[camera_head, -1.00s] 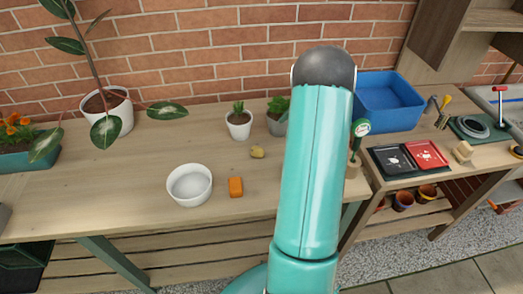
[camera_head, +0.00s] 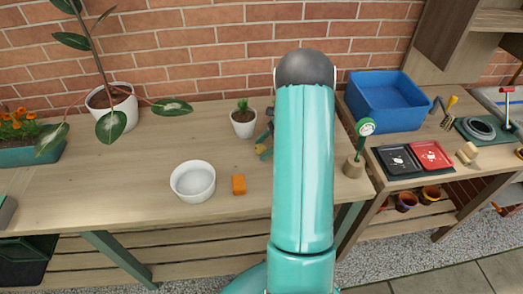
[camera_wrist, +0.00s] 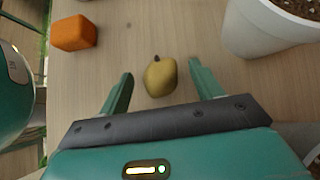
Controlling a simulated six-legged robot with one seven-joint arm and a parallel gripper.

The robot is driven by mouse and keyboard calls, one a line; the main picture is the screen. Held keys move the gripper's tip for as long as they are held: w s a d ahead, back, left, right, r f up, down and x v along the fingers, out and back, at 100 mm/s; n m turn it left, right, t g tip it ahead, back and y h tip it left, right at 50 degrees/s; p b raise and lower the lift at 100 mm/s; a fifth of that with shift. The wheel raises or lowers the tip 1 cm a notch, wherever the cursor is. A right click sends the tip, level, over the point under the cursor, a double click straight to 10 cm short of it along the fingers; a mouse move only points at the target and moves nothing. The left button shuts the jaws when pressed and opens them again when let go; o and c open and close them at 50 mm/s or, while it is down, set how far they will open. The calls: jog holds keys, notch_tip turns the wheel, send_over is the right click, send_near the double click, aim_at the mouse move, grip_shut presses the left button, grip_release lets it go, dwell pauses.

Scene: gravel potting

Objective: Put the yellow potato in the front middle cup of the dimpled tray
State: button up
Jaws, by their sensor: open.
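The yellow potato (camera_wrist: 160,76) lies on the wooden table, between the two green fingers of my gripper (camera_wrist: 160,73) in the wrist view. The fingers are open, with a gap on each side of the potato; I cannot tell how high they are above the table. In the head view the potato (camera_head: 261,150) is partly covered by my gripper (camera_head: 267,143), and my arm blocks the table to its right. I cannot make out the dimpled tray in either view.
An orange block (camera_head: 238,185) and a white bowl (camera_head: 193,181) stand in front left of the potato. A small white pot (camera_head: 243,129) stands close behind it.

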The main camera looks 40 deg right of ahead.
jog(key=c, duration=1.2)
